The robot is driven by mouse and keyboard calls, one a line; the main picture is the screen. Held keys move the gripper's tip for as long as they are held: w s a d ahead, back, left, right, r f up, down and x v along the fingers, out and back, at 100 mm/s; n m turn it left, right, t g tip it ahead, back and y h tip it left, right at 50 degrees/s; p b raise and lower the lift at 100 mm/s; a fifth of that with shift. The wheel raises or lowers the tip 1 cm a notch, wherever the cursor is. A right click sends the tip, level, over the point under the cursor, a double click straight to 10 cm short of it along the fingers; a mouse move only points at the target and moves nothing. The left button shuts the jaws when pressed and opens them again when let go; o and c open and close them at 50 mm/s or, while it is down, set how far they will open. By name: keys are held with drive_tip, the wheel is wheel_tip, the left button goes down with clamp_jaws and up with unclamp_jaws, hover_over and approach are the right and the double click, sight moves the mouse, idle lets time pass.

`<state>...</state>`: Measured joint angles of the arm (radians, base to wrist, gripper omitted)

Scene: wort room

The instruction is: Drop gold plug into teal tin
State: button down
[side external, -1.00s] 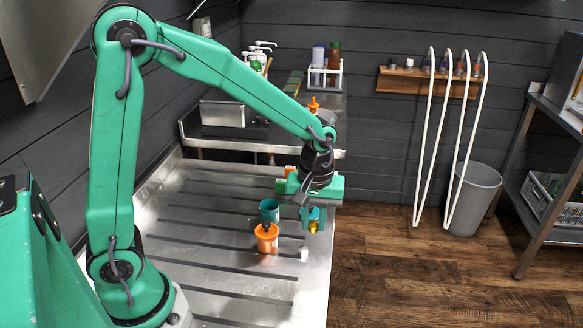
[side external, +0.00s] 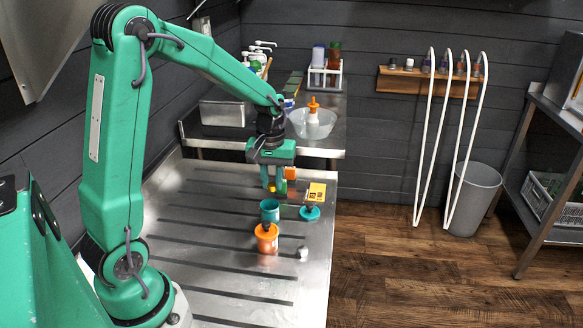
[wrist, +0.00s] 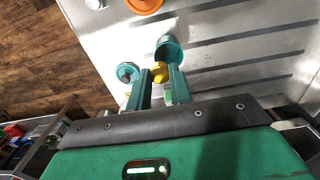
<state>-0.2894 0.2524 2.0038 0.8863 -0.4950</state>
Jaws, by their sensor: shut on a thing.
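The gold plug (wrist: 160,70) is held between the fingertips of my gripper (side external: 272,187). In the wrist view my gripper (wrist: 160,80) is shut on it, and the fingers cover part of it. The open teal tin (side external: 270,207) stands on the metal worktop, just in front of and below the fingers in the side view. It also shows in the wrist view (wrist: 170,50), just beyond the plug. The plug appears to be above the worktop and outside the tin.
An orange tin (side external: 267,240) stands in front of the teal tin. A teal disc with a dark knob (side external: 310,213) lies to the right, near a yellow box (side external: 317,192). A small white piece (side external: 303,254) lies at front right. A clear bowl (side external: 315,125) stands behind.

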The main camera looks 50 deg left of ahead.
sight(272, 190)
drive_tip(key=shift+f, duration=0.1)
drive_tip(key=shift+f, duration=2.9)
drive_tip(key=c, duration=1.2)
unclamp_jaws()
drive_tip(key=shift+r, duration=0.1)
drive_tip(key=shift+r, duration=3.8)
